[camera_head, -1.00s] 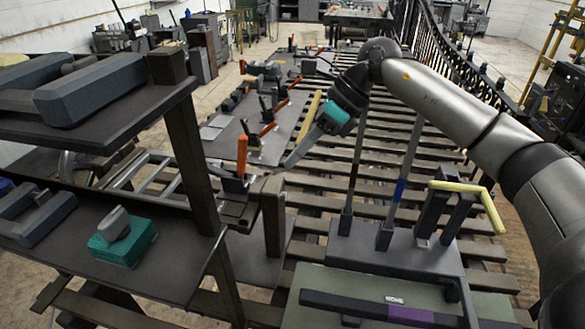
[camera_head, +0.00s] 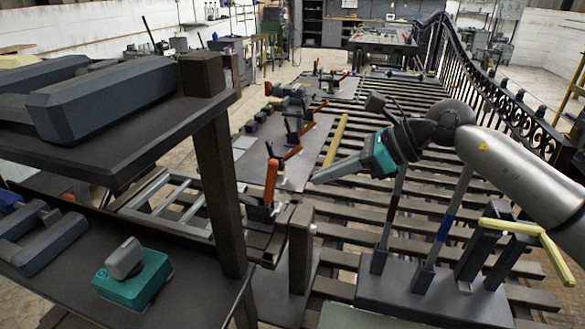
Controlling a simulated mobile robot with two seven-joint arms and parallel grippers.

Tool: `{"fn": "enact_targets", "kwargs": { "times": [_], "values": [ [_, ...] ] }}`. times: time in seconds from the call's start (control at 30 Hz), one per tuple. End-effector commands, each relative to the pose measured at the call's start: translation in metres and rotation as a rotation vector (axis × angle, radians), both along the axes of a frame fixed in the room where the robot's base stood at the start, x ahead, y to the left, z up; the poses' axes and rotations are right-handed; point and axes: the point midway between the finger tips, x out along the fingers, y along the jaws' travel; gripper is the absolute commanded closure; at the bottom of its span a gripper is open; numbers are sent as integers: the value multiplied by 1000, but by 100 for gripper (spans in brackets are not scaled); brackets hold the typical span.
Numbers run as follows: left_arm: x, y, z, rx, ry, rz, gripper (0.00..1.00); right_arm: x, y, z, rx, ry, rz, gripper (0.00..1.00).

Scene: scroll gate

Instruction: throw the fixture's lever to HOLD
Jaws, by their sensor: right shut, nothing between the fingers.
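An orange-handled lever (camera_head: 271,180) stands upright on a dark clamp fixture (camera_head: 262,212) at the end of a grey metal frame, left of centre. No HOLD mark can be read on it. My right gripper (camera_head: 316,179), with a teal band on its body, comes in from the right. Its fingers are shut and empty. Their tips point left and appear a short way to the right of the orange lever, with a gap between them in the picture. Depth between them is hard to judge. My left gripper is not in view.
A dark shelf rack (camera_head: 215,160) with a thick post stands close on the left. A teal block (camera_head: 133,279) lies on its lower shelf. Several orange-handled clamps sit on a plate behind. A grey base (camera_head: 430,296) with upright rods and a yellow-handled part stands at right.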

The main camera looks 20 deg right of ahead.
Motion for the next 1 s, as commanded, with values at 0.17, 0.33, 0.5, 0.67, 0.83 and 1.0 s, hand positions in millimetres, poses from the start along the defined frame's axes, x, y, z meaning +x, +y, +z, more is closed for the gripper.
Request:
{"fn": "enact_targets", "kwargs": {
  "times": [0.17, 0.33, 0.5, 0.67, 0.83, 1.0],
  "values": [
    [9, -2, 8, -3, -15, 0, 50, 16, 25, -17, 3, 0, 2, 100],
    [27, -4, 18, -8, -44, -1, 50, 29, 43, -11, 2, -2, 1, 100],
    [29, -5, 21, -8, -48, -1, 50, 35, 51, -10, 1, -1, -1, 100],
    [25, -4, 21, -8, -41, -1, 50, 36, 53, -11, -1, 0, -1, 100],
    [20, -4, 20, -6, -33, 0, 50, 36, 53, -11, -1, 0, -1, 100],
    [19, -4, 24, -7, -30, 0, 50, 37, 55, -9, -9, 7, 1, 100]
  ]
}}
